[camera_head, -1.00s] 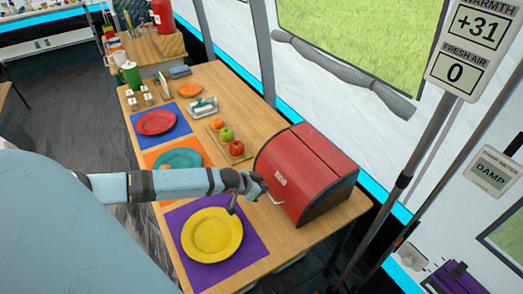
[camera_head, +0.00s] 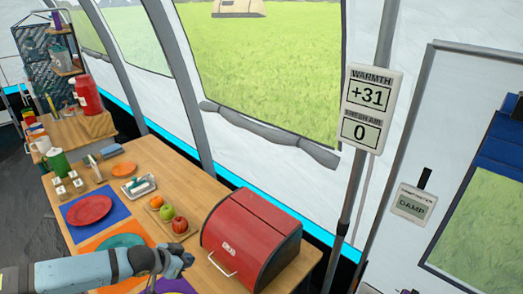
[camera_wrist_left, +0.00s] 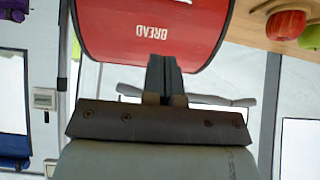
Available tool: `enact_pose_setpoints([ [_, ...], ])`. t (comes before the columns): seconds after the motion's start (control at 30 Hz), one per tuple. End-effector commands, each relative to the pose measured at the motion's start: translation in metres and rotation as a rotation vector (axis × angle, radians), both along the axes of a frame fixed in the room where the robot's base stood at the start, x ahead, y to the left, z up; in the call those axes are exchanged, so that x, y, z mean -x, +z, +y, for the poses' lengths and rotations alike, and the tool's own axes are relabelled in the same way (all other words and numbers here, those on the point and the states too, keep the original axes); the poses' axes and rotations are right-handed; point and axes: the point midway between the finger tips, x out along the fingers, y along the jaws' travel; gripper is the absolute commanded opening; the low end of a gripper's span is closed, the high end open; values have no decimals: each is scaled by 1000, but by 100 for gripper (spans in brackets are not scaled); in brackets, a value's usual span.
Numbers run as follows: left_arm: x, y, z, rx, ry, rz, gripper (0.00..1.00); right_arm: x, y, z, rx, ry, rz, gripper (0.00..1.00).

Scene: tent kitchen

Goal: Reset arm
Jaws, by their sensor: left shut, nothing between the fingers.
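My left gripper (camera_head: 187,258) reaches in from the lower left of the head view, above the wooden table. Its fingers are together and empty. It is to the left of the red bread box (camera_head: 247,228) and apart from that box's light handle (camera_head: 222,265). In the left wrist view, the closed fingers (camera_wrist_left: 165,78) show in front of the bread box (camera_wrist_left: 150,30), whose "BREAD" lettering is upside down. The bread box lid looks shut. My right gripper is in neither view.
On the table (camera_head: 190,192) are a tray with fruit (camera_head: 178,235), a red plate (camera_head: 89,210), a teal plate (camera_head: 120,241), a butter dish (camera_head: 139,186) and a green mug (camera_head: 57,163). A pole with a warmth sign (camera_head: 369,105) stands right of the table.

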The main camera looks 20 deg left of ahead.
Motion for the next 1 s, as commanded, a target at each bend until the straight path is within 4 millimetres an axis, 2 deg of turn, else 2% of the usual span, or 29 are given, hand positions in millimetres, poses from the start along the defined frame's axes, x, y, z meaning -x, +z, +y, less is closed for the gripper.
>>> enact_pose_setpoints([
  [0.17, 2, -2, -6, 6, -4, -1, 0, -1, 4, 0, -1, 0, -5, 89],
  [0.27, 11, -8, -25, 24, -19, -11, 0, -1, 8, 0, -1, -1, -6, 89],
  [0.5, 52, -24, -106, 88, -54, -69, 0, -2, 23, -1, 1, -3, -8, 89],
  [0.7, 87, -24, -163, 116, -40, -123, 0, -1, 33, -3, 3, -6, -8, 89],
  [0.9, 119, -17, -203, 111, 9, -161, 0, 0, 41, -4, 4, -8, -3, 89],
  [1.0, 131, -14, -215, 98, 34, -171, 0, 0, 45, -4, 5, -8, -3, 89],
])
